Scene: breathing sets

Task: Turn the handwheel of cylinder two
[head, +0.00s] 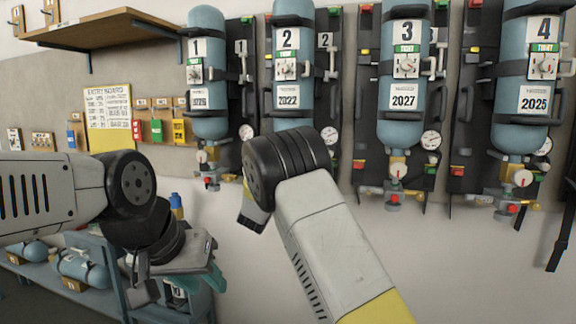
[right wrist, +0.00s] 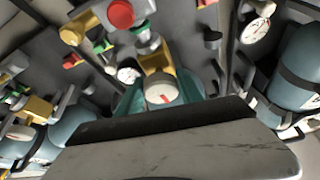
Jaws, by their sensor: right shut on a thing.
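Cylinder two (head: 293,122) is a blue upright cylinder strapped to a dark wall panel, with a "2" card, a green-edged tag and a "2022" label. Its lower end is hidden in the head view behind my right wrist. In the right wrist view, the handwheel (right wrist: 161,93), a round white knob with a red mark, sits between the teal fingers of my right gripper (right wrist: 165,86). The gripper is shut on it. My left gripper (head: 180,270) is low at the left, away from cylinder two; its jaw opening is unclear.
Cylinders one (head: 207,120), three (head: 402,130) and four (head: 520,135) hang alongside, with gauges and valves below. A wooden shelf (head: 100,27) is at upper left. A blue rack (head: 110,275) with lying cylinders stands below my left arm. The wall at lower right is bare.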

